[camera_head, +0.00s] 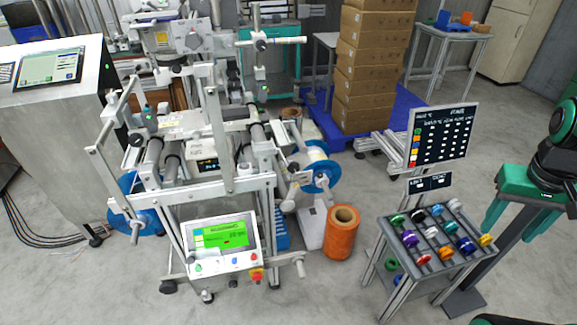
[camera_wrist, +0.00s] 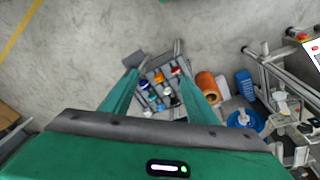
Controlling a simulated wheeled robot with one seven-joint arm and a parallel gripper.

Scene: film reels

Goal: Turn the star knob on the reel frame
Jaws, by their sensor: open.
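The reel frame (camera_head: 243,183) is a grey metal machine left of centre in the head view. It has a blue reel with a white roll (camera_head: 320,170) on its right side and another blue reel (camera_head: 124,191) on its left. Grey knob-like ends show at its lower right (camera_head: 300,262) and lower left (camera_head: 135,240); I cannot tell which is the star knob. Part of the frame (camera_wrist: 270,85) and a blue reel (camera_wrist: 262,122) show at the right of the wrist view. My green gripper (camera_wrist: 158,76) is open and empty, well right of the frame in the head view.
A small rack (camera_head: 398,272) of colored spools stands near my gripper, with a dark sign board (camera_head: 443,135) behind. An orange roll (camera_head: 340,240) stands between rack and frame. A control panel (camera_head: 219,238) fronts the frame. Stacked boxes (camera_head: 375,60) stand behind. Front floor is clear.

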